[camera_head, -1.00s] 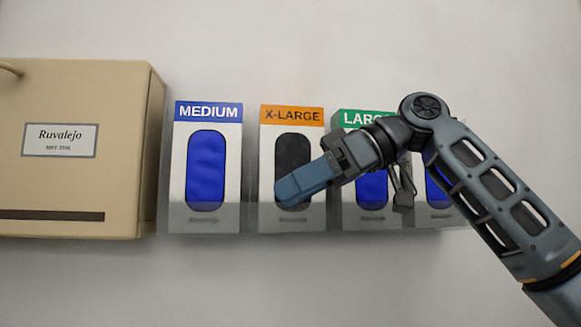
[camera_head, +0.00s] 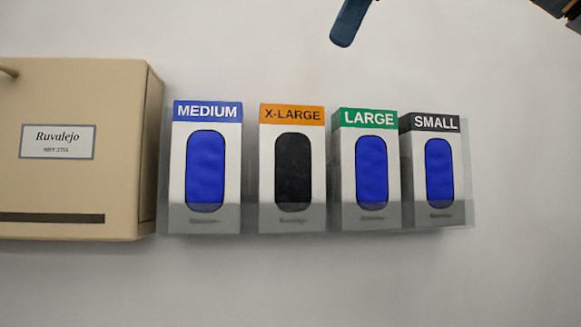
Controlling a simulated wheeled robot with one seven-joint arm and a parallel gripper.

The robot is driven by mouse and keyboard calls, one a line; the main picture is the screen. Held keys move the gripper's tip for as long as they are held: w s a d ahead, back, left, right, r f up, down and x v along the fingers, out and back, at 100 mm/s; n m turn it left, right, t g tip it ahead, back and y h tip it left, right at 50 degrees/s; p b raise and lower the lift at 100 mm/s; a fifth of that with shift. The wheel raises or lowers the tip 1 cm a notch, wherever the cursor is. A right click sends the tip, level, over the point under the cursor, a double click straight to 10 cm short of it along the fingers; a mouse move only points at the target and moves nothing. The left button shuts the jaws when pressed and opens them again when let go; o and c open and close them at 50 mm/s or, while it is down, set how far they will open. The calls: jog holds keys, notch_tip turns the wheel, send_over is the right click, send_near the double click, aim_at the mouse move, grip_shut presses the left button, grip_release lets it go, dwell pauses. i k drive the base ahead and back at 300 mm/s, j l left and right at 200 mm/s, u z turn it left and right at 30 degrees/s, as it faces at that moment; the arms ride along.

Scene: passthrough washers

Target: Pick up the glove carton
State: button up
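Several glove cartons stand side by side in a clear grey holder (camera_head: 250,222) on the wall. From left to right they are the blue-topped MEDIUM carton (camera_head: 177,160), the orange-topped X-LARGE carton (camera_head: 266,165), the green-topped LARGE carton (camera_head: 347,165) and the dark-topped SMALL carton (camera_head: 415,165). Blue shows in the windows of MEDIUM, LARGE and SMALL, and black in X-LARGE. Only a blue-grey finger of my gripper (camera_head: 350,22) shows at the top edge, above and apart from the cartons. The rest of the gripper is out of frame.
A beige box (camera_head: 120,110) with a "Ruvalejo" label (camera_head: 58,142) is on the left, close to the MEDIUM carton. Part of my arm shows in the top right corner. The pale wall (camera_head: 520,150) is clear to the right and below the holder.

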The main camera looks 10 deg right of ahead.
aim_at(292, 173)
jog(key=i, duration=1)
jog(key=j, duration=0.3)
jog(key=k+j, duration=0.1)
jog(key=j, duration=0.2)
